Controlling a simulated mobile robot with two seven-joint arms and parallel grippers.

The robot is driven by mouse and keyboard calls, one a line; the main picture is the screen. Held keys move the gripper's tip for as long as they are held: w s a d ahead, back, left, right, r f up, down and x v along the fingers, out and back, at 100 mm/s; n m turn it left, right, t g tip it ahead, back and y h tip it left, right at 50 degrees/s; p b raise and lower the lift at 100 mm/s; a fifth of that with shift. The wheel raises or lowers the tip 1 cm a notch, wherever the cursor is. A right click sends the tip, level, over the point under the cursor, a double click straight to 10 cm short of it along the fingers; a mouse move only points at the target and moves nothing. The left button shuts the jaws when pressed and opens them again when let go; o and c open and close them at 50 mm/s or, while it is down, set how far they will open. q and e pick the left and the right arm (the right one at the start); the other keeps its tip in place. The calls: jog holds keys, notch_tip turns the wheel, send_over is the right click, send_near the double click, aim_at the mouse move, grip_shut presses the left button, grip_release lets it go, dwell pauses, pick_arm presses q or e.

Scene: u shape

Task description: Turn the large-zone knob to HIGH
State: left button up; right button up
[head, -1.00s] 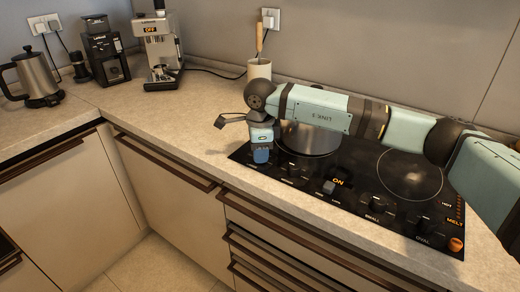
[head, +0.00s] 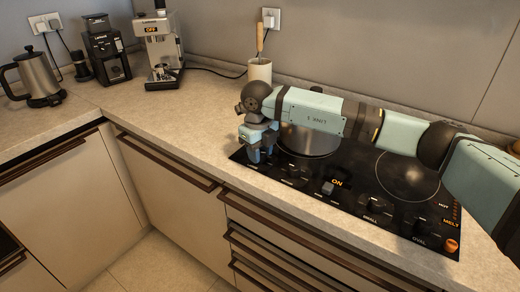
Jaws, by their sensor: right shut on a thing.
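The black glass cooktop (head: 350,180) carries a front row of knobs. My right gripper (head: 259,154) points down at the cooktop's left front corner. It is shut on a knob there, which the fingers mostly hide, so I cannot read its setting. Another knob (head: 292,172) stands just right of the gripper, and its label is too small to read. The knobs marked SMALL (head: 374,205) and OVAL (head: 421,228) stand further right. My left gripper is not in view.
A steel pot (head: 308,141) stands on the cooktop just right of my right gripper, under my forearm. A utensil crock (head: 259,71) stands behind. The coffee machine (head: 158,50), grinder (head: 104,55) and kettle (head: 38,78) are far left. The counter between is clear.

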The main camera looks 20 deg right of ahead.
jog(key=shift+r+m, duration=0.1)
jog(key=shift+m, duration=0.7)
jog(key=shift+m+p, duration=0.35)
jog(key=shift+m, duration=0.45)
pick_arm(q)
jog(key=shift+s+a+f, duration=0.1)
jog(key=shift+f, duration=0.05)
pick_arm(e)
jog(key=shift+m, duration=0.3)
jog(key=shift+w, duration=0.1)
jog(key=o, duration=0.9)
pick_arm(q)
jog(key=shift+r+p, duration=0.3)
jog(key=shift+p, duration=0.25)
pick_arm(e)
jog(key=r, duration=1.3)
jog(key=shift+a+r, duration=0.35)
